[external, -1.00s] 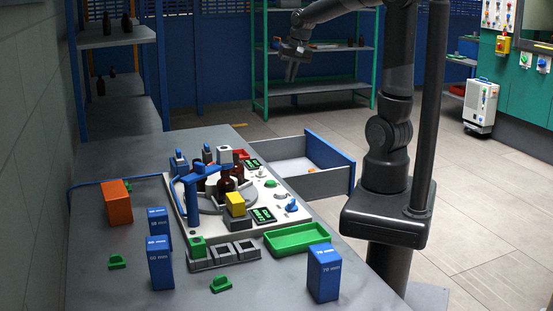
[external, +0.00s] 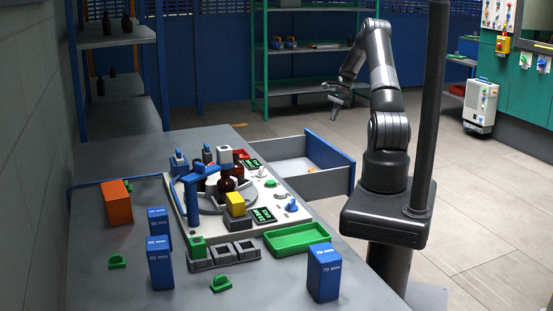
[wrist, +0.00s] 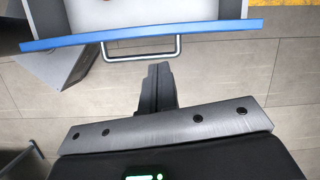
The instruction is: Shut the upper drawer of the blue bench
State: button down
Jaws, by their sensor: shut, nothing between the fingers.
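The upper drawer (external: 312,184) of the bench (external: 115,225) is pulled out on the bench's far right side. It has grey walls and a blue front (external: 330,149). In the wrist view the drawer's blue front edge (wrist: 190,31) crosses the top, with a silver bar handle (wrist: 142,56) on its outer side. My gripper (external: 335,112) is shut and empty, above and outside the drawer front in the external view.
Green-framed shelving (external: 310,85) stands at the back. The floor beside the drawer is clear.

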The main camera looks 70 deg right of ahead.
jog(key=s+d+f+m, duration=0.2)
jog(key=s+d+f, duration=0.2)
jog(key=f, duration=0.1)
jog(key=shift+t, duration=0.3)
jog(key=shift+w+a+f, duration=0.9)
jog(key=shift+a+f, duration=0.05)
jog(key=shift+f, duration=0.55)
jog(key=shift+w+a+f, duration=0.95)
jog(key=shift+a+f, duration=0.05)
jog(key=shift+f, duration=0.45)
jog(key=shift+w+a+f, duration=0.9)
jog(key=shift+a+f, duration=0.05)
jog(key=shift+f, duration=0.55)
jog(key=w+a, duration=2.8)
